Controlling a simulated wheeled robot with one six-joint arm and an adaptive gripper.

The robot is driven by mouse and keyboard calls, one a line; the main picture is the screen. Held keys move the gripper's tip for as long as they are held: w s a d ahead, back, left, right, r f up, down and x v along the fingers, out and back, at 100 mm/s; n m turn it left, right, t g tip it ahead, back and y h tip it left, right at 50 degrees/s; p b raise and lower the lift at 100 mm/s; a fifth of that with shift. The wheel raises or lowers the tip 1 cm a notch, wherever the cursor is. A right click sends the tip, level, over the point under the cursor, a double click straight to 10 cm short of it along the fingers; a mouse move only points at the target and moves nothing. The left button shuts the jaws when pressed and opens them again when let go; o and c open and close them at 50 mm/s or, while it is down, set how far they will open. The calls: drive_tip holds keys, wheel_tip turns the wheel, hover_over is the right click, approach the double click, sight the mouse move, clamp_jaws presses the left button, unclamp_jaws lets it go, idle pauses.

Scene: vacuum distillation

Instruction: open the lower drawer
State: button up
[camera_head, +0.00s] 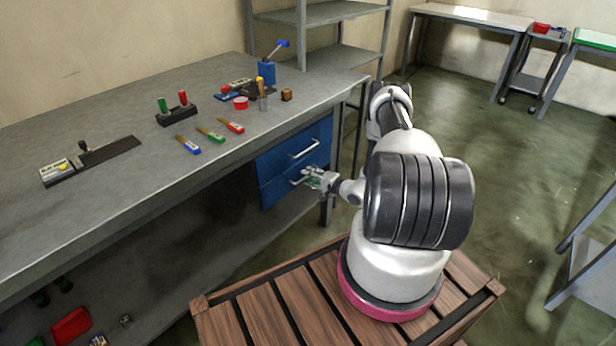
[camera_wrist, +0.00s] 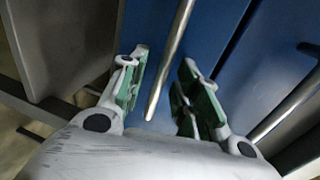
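The lower drawer (camera_head: 275,191) is the lower of two blue fronts under the workbench and appears closed. Its metal bar handle (camera_head: 296,182) is partly hidden by my gripper (camera_head: 314,180), which is right at it. In the wrist view, a metal bar handle (camera_wrist: 172,55) runs between the two green-padded fingers of my gripper (camera_wrist: 163,62). The fingers are open, with a gap on both sides of the bar. The upper drawer (camera_head: 290,151), with its own bar handle (camera_head: 304,150), sits above and also looks closed.
The workbench (camera_head: 110,195) holds brushes, a black tool rack (camera_head: 178,113) and a blue container (camera_head: 266,74). In the wrist view another handle (camera_wrist: 285,108) lies right of the fingers.

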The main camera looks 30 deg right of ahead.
drive_tip(key=shift+w+a+f, duration=0.1)
drive_tip(key=shift+w+a, duration=0.1)
drive_tip(key=shift+w, duration=0.35)
drive_tip(key=shift+c, duration=0.5)
clamp_jaws()
drive_tip(key=f+v, duration=0.3)
drive_tip(key=v, duration=1.2)
drive_tip(key=s+f+v, duration=0.1)
drive_tip(key=f+v, duration=0.2)
drive_tip(key=v, duration=1.2)
drive_tip(key=shift+s+d+f, duration=0.15)
drive_tip(key=shift+s, duration=0.15)
